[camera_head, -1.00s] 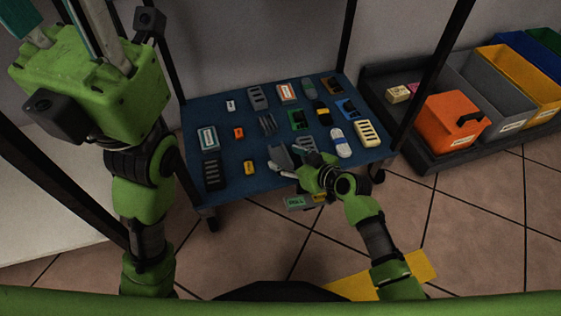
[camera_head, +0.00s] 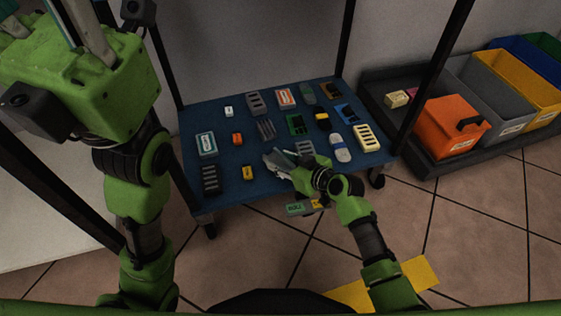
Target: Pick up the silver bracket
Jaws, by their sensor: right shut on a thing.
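The silver bracket (camera_head: 279,158) is a grey angled piece at the front middle of the blue cart top (camera_head: 232,194). My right gripper (camera_head: 276,164) reaches in from the lower right and is shut on it; the fingers hide part of it. I cannot tell whether the bracket touches the top. My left gripper (camera_head: 78,22) is large at the upper left, well away from the bracket. Its fingertips run out of the picture, so its opening does not show.
Several small parts surround the bracket, including a grey slotted block (camera_head: 304,147), a white-blue piece (camera_head: 340,148) and a yellow piece (camera_head: 249,172). Dark cart posts (camera_head: 432,78) rise at the sides. An orange bin (camera_head: 450,126) stands on a dark tray at right.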

